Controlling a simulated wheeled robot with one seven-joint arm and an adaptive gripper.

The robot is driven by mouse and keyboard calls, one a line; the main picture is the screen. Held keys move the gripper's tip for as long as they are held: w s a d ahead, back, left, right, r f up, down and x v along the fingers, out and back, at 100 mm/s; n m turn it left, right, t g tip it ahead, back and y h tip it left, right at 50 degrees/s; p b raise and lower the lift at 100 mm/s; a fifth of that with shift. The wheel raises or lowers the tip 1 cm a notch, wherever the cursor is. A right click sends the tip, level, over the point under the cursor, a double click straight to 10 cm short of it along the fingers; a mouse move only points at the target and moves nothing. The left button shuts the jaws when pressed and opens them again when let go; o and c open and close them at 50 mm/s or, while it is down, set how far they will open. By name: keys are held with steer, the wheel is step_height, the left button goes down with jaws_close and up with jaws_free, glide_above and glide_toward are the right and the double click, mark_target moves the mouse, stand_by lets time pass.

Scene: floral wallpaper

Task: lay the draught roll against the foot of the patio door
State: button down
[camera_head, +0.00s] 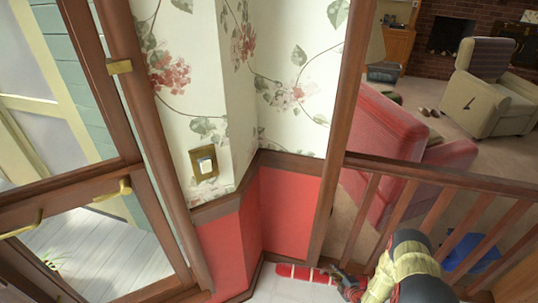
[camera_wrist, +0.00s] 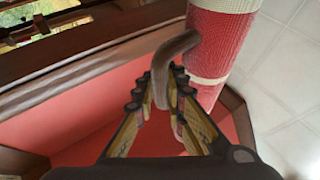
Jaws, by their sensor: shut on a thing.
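The draught roll (camera_head: 303,273) is a red cylinder with white bands, low over the pale floor at the bottom centre of the head view. In the wrist view the roll (camera_wrist: 222,42) fills the upper right, with a grey-brown curved strap at its side. My gripper (camera_wrist: 160,82) is shut on that strap, with the roll beyond the fingertips. In the head view my gripper (camera_head: 345,281) is at the roll's right end, partly hidden by my arm. I cannot tell whether the roll touches the floor. The brown-framed glazed patio door (camera_head: 75,182) is at the left; its foot is not clearly visible in the head view.
A red-panelled wall (camera_head: 285,212) with floral paper juts between the door and the roll. A wooden railing (camera_head: 430,172) runs on the right, close to my arm. Pale tiles (camera_wrist: 280,85) show clear on the right of the wrist view. A light switch (camera_head: 205,165) is on the wall.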

steer(key=a+r, duration=0.3)
steer(key=r, duration=1.4)
steer(key=a+r, duration=0.4)
steer(key=r, duration=1.3)
steer(key=w+a+r, duration=0.1)
steer(key=a+r, duration=0.3)
steer(key=r, duration=1.3)
steer(key=shift+w+r, duration=0.1)
steer(key=shift+r, duration=0.05)
steer(key=shift+a, duration=0.15)
